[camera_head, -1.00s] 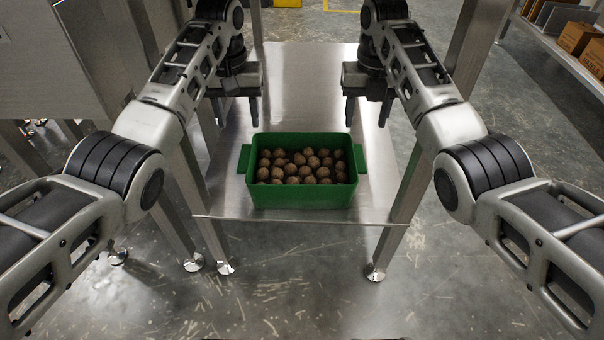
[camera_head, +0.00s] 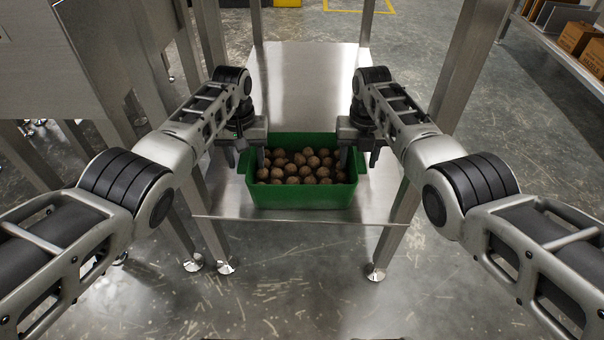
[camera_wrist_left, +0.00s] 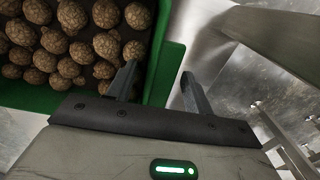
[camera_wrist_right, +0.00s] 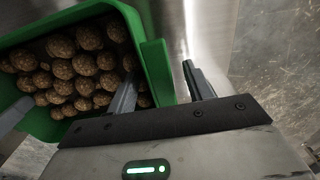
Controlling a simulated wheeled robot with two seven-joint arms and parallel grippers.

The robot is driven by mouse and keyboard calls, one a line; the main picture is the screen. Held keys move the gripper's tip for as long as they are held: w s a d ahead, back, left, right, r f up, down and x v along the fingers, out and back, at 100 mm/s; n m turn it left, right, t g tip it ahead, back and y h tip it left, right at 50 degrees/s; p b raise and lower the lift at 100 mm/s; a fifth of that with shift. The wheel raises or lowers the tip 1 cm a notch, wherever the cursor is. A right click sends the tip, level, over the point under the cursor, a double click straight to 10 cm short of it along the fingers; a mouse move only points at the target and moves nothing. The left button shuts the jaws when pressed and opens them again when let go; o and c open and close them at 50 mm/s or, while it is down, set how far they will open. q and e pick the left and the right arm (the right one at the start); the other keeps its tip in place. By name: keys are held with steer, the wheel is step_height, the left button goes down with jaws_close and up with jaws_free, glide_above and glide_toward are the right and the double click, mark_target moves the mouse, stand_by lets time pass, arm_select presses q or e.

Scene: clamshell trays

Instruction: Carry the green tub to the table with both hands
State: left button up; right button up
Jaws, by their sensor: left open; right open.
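The green tub (camera_head: 302,197) stands upright on a low steel shelf and holds many brown, rough round balls (camera_head: 300,166). My left gripper (camera_head: 248,158) is open at the tub's left end; in the left wrist view one finger (camera_wrist_left: 124,80) is over the inside of the tub and the other (camera_wrist_left: 193,95) is outside it. My right gripper (camera_head: 358,158) is open at the right end; the right wrist view shows one finger (camera_wrist_right: 124,96) inside the rim and the other (camera_wrist_right: 196,80) outside, with the green handle (camera_wrist_right: 157,72) between them. Neither gripper visibly squeezes the tub.
The steel shelf (camera_head: 305,80) is bare behind the tub, with upright posts at its sides. A metal cabinet (camera_head: 80,50) stands at the left. A rack with cardboard boxes (camera_head: 578,38) is at the far right.

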arm_select(q)
jaws_close()
arm_select(e)
jaws_close()
arm_select(q)
steer(key=shift+r, duration=0.1)
arm_select(e)
steer(key=shift+r, duration=0.1)
